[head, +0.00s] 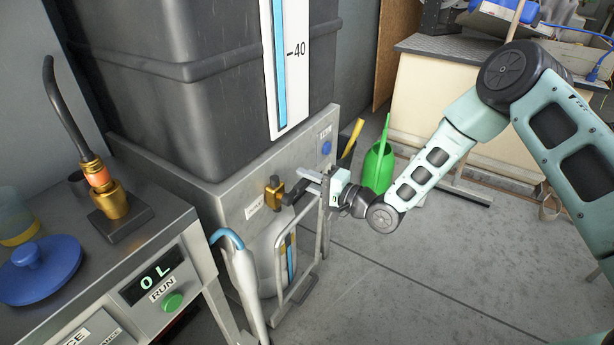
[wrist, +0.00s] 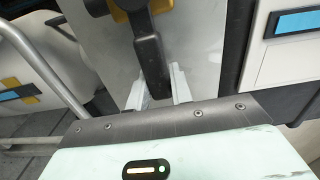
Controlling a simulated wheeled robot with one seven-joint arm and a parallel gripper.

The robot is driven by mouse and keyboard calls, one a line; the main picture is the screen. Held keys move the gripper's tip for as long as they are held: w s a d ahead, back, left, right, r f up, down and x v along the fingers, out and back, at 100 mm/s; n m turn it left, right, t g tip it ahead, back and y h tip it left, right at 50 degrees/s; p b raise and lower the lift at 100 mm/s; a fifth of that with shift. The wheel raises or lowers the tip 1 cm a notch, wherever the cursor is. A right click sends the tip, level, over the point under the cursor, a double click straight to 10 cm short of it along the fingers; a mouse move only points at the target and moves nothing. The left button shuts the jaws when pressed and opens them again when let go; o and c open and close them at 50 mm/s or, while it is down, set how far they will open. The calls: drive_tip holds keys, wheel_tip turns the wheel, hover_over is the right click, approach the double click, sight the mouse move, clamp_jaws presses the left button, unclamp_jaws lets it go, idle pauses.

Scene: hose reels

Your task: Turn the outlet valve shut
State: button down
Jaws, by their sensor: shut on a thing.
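The outlet valve (head: 275,190) is a brass body on the grey front panel below the big dark tank. Its dark lever (head: 292,196) reaches out to the right, toward my gripper (head: 312,182). In the wrist view the brass part (wrist: 128,5) is at the top edge and the dark lever (wrist: 150,55) runs down from it between the two pale fingers of my gripper (wrist: 158,88). My gripper is shut on the lever's end. The fingertips are partly hidden by the lever and the hand.
A metal tube frame (head: 318,245) stands close below my gripper. A blue-handled umbrella-like thing (head: 240,275) leans at the panel. A green watering can (head: 379,165) stands behind my arm. The left bench has a display (head: 152,276) reading 0 L.

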drive_tip(key=shift+f, duration=0.25)
idle(0.3)
drive_tip(key=c, duration=1.2)
unclamp_jaws()
drive_tip(key=shift+c, duration=0.2)
drive_tip(key=p+v, duration=0.1)
drive_tip(key=v, duration=1.6)
drive_tip(key=shift+s+d+p, duration=0.2)
drive_tip(key=shift+p, duration=0.1)
